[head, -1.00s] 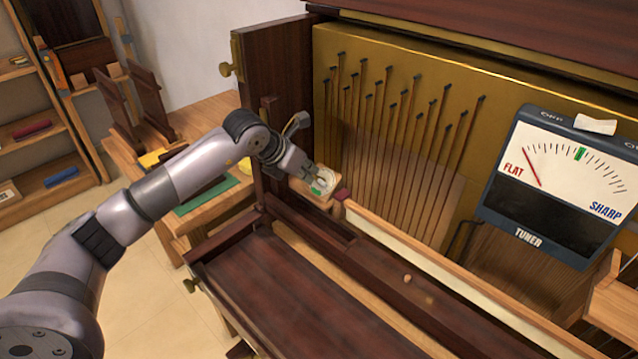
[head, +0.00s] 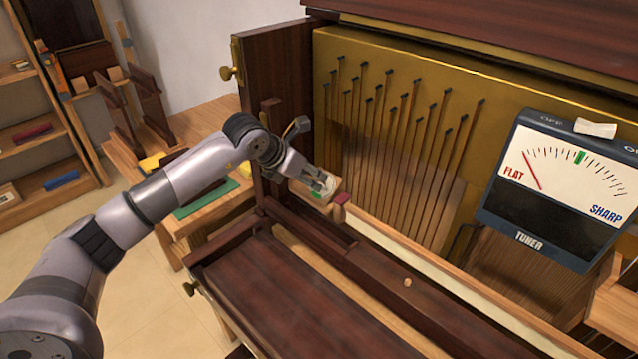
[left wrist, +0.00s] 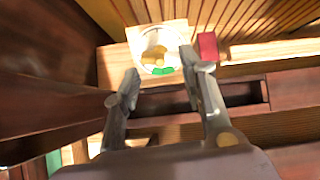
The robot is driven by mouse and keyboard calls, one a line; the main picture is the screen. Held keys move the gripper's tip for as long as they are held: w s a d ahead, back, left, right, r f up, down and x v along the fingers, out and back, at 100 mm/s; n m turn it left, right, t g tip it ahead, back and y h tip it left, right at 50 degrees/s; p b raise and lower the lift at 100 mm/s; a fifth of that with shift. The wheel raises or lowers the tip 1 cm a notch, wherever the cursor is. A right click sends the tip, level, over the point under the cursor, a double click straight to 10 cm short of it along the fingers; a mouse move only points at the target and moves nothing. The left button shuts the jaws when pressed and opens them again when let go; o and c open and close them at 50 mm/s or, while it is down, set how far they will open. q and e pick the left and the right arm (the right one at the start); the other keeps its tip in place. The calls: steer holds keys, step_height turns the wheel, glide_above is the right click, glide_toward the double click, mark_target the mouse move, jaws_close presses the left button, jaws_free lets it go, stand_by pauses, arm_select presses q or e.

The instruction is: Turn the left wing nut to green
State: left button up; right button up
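The left wing nut (left wrist: 153,53) is brass-yellow and sits on a round white dial with a green mark (left wrist: 161,70) at its lower edge, on a pale wooden block (left wrist: 118,62). In the left wrist view my left gripper (left wrist: 160,70) is open, its fingers apart and pointing toward the dial, with nothing between them. In the head view the left gripper (head: 323,184) is over the block and partly hides the dial. The tuner (head: 557,190) has its red needle near FLAT and a green mark at the top of its scale. My right gripper is not in view.
A red block (left wrist: 207,46) is just right of the dial. A tall dark wooden panel (head: 285,85) rises left of the strings (head: 400,130). A dark wooden ledge (head: 290,295) lies below the gripper. A small round tan piece (head: 407,282) is on the rail.

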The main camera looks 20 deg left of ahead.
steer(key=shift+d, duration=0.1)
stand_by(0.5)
